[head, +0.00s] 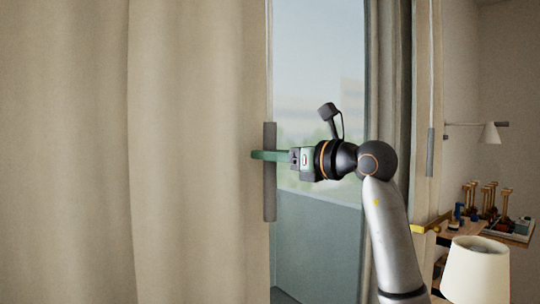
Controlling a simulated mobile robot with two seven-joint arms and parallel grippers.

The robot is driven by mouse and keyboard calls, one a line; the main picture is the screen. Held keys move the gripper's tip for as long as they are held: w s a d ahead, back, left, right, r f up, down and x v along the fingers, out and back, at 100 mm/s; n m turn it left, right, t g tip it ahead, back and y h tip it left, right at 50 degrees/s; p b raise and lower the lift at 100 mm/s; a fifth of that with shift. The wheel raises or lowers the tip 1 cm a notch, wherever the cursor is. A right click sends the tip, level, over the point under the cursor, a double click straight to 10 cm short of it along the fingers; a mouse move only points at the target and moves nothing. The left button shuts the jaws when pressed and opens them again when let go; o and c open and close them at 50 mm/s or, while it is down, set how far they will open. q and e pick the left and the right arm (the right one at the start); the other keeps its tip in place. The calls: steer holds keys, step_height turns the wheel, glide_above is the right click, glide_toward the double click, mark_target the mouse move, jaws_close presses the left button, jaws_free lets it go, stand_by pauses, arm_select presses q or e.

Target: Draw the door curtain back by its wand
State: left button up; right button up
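The beige door curtain (195,110) fills the left half of the head view, hanging in soft folds. At its right edge a thin wand hangs upright, ending in a thick grey grip (270,200). My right gripper (262,155) reaches in from the right at the upper part of this grip. One green finger crosses in front of the grip, and its tip overlaps the curtain edge. The other finger is hidden, so I cannot tell whether they are closed on the wand. My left gripper is out of view.
A glass door (318,230) shows right of the curtain edge. Another curtain (421,90) hangs at the right with a similar grey grip (430,152). Beyond are a white lampshade (476,270), a wall lamp (489,132) and a shelf with several small wooden items (487,200).

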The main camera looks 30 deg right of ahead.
jaws_close()
stand_by(0.9)
